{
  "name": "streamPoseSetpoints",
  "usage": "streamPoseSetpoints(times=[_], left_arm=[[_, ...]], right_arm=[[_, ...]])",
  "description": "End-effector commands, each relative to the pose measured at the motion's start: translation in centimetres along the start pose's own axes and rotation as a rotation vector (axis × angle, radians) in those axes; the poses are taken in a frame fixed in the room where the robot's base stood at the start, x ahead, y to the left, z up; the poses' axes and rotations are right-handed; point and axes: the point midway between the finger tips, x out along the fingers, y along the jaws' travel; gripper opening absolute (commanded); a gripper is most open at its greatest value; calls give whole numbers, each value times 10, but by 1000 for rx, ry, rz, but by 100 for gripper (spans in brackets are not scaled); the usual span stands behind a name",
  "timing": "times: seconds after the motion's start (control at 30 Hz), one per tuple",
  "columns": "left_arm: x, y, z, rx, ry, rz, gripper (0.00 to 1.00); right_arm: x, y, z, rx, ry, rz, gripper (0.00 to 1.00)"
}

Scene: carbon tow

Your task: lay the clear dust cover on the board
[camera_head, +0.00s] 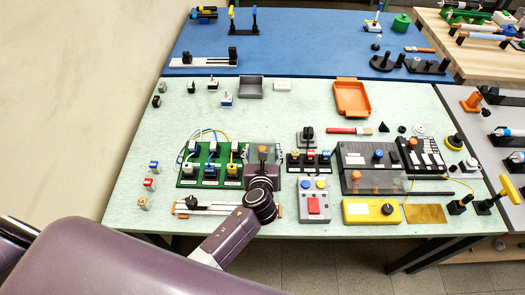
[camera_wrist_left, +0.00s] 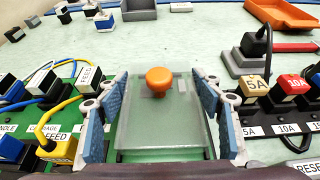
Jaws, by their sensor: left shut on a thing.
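The clear dust cover (camera_wrist_left: 165,125) is a see-through plate with an orange knob (camera_wrist_left: 159,79). It sits between the two blue-padded fingers of my left gripper (camera_wrist_left: 160,97), which is shut on it. In the head view my left gripper (camera_head: 262,163) is at the right end of the green board (camera_head: 222,152), and the cover (camera_head: 262,148) shows just beyond it. The green board carries several plug blocks and looped wires. Part of its green surface shows under the cover's near edge in the wrist view. I cannot tell whether cover and board touch. My right gripper is out of view.
A block row with coloured caps (camera_head: 310,161) stands close right of the cover. A grey button box (camera_head: 314,200) and a dark panel (camera_head: 365,160) are further right.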

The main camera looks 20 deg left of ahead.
Motion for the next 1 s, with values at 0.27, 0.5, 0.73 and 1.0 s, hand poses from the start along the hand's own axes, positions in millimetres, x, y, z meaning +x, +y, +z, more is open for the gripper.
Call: streamPoseSetpoints(times=[0.27,0.5,0.73,1.0], left_arm=[[2,0,-3,0,0,0,37],[4,0,-10,1,0,-1,37],[4,0,-10,0,0,-1,70],[4,0,-10,0,0,0,78]], right_arm=[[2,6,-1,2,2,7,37],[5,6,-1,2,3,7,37],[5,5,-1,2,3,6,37],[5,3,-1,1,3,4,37]])
